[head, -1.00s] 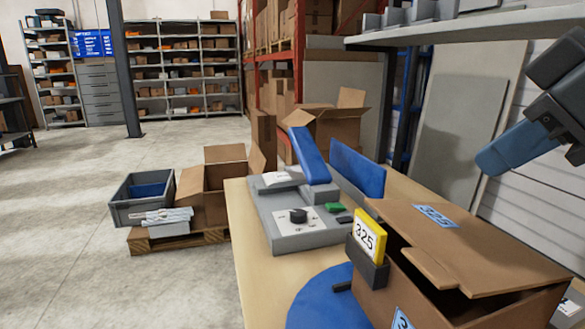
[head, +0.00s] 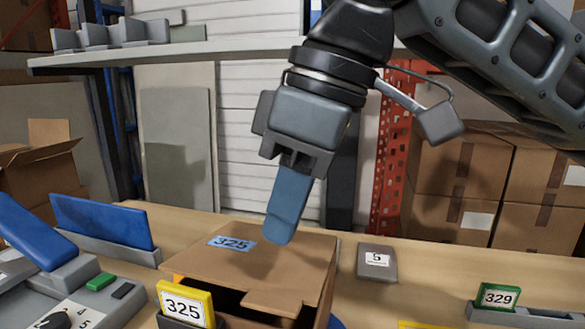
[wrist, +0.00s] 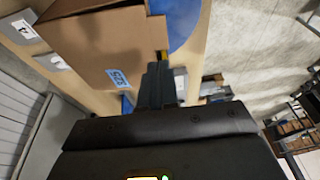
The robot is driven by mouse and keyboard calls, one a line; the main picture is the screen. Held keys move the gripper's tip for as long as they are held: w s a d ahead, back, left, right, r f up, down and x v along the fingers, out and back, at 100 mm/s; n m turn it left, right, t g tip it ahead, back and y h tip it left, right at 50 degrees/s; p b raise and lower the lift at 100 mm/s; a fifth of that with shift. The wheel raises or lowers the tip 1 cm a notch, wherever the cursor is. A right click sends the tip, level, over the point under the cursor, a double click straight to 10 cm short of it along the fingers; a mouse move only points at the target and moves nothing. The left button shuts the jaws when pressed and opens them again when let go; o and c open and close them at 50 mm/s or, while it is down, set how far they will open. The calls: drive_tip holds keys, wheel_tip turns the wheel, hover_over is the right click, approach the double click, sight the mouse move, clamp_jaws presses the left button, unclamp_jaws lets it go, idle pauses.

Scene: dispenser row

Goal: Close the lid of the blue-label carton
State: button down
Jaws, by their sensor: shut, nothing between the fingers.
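The brown carton (head: 326,297) stands on the bench, with a blue 325 label (head: 232,243) on its lid (head: 215,266). The lid lies nearly flat but is not flush: a dark gap shows under its near edge, where a tab sticks out. My gripper (head: 280,235) is shut and empty, its blue fingers pointing down over the lid's far right part. I cannot tell whether the tips touch it. In the wrist view the carton (wrist: 95,40) and its label (wrist: 117,77) lie left of the dark fingers (wrist: 158,80).
A yellow 325 tag (head: 185,304) stands at the carton's near left. A grey device (head: 70,297) with a blue lever is at left. A small grey block marked 5 (head: 377,262) and a green 329 tag (head: 498,297) are at right. A shelf (head: 200,57) hangs behind.

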sight(275, 310)
drive_tip(key=x, duration=0.4)
drive_tip(key=s+d+x, duration=0.1)
drive_tip(key=x, duration=0.1)
drive_tip(key=shift+a+f, duration=0.1)
drive_tip(key=shift+f, duration=0.3)
drive_tip(key=shift+t, duration=0.6)
drive_tip(key=f+b, duration=0.1)
drive_tip(key=f, duration=0.1)
drive_tip(key=s+f+b, duration=0.1)
drive_tip(key=f, duration=0.1)
drive_tip(key=shift+a, duration=0.2)
drive_tip(key=shift+s+f, duration=0.1)
drive_tip(key=shift+f, duration=0.55)
drive_tip(key=shift+r, duration=0.1)
